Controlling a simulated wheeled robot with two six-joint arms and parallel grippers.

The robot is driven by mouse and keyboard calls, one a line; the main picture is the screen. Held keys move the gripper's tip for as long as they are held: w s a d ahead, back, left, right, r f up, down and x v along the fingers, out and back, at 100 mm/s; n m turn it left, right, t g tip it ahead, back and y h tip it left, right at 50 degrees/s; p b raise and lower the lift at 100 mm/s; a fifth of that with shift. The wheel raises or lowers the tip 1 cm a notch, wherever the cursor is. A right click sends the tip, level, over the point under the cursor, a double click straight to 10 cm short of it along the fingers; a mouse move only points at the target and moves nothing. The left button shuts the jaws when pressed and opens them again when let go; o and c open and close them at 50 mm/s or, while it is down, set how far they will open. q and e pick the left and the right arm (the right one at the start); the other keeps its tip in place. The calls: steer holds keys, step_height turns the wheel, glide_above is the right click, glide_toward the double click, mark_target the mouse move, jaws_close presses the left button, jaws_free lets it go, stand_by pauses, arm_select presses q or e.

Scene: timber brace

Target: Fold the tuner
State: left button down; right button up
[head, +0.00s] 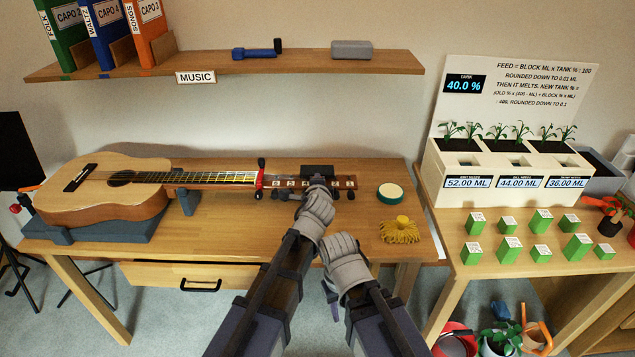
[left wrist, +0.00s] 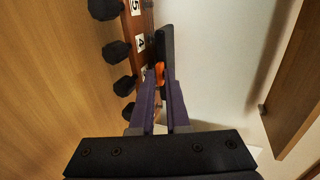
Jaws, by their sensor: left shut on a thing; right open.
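The acoustic guitar (head: 100,190) lies on its back on the wooden desk, its neck pointing right. The tuner (head: 317,171) is a dark flat block at the headstock, and its dark panel stands along the headstock edge in the left wrist view (left wrist: 166,50). My left gripper (head: 317,184) is at the headstock; in the left wrist view its purple fingers (left wrist: 160,92) are shut on the tuner near an orange part. The fingers partly hide the tuner. My right gripper (head: 335,311) is open and empty, low in front of the desk edge.
Black tuning pegs (left wrist: 117,52) line the headstock beside the left fingers. A red capo (head: 260,178) is on the neck. A shelf (head: 225,66) hangs above.

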arm_select(q)
steer(key=shift+a, duration=0.1)
steer(key=c, duration=0.9)
jaws_free()
steer(key=shift+c, duration=0.2)
steer(key=shift+s, duration=0.1)
steer(key=p+v, duration=0.2)
steer(key=v, duration=0.5)
steer(key=shift+s+p, duration=0.3)
steer(key=shift+p, duration=0.1)
arm_select(e)
steer(key=s+d+r, duration=0.1)
steer(key=s+r, duration=0.1)
steer(key=shift+d+r, duration=0.4)
arm_select(q)
steer(key=shift+r, duration=0.1)
